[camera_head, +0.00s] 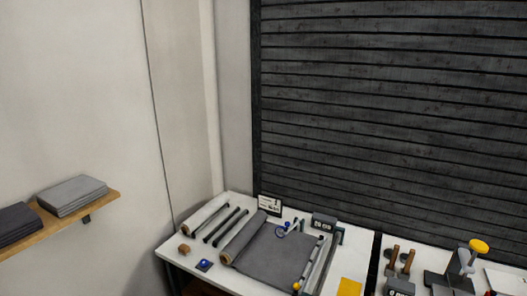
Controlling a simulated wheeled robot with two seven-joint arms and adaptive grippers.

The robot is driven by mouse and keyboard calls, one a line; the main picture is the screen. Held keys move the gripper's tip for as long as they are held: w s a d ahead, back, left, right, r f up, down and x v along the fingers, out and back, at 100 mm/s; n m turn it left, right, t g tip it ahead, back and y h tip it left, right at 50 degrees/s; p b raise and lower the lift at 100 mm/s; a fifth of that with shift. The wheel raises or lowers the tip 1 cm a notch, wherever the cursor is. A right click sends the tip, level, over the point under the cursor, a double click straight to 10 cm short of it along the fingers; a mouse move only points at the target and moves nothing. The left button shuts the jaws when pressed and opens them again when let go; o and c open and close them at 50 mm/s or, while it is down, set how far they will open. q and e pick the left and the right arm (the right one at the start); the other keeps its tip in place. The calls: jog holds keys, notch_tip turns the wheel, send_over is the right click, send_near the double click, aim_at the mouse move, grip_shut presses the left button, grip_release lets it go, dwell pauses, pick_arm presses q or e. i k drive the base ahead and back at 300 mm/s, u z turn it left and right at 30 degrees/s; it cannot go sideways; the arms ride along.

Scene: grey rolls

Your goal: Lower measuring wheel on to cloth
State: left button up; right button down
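A dark grey cloth (272,257) lies flat on a white table, with its rolled end, a grey roll (241,238), along its left side. A small dark box (324,220) with light markings stands at the cloth's back right corner. It may be the measuring unit, but the wheel itself is too small to make out, so I cannot tell if it touches the cloth. A long rail (319,262) runs along the cloth's right side, with a yellow knob (297,286) near its front end. Neither of my grippers is in view.
A blue-handled tool (283,230) lies by the cloth's back edge. Dark bars (221,227) and a pale roll (204,217) lie at left. A blue item (204,265) and yellow square (350,287) are near the front. A yellow-topped device (478,246) stands at right. A shelf (101,208) holds folded cloth.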

aim_at(285, 231)
jog(key=z, duration=1.5)
jog(key=i, duration=1.25)
jog(key=u, duration=0.65)
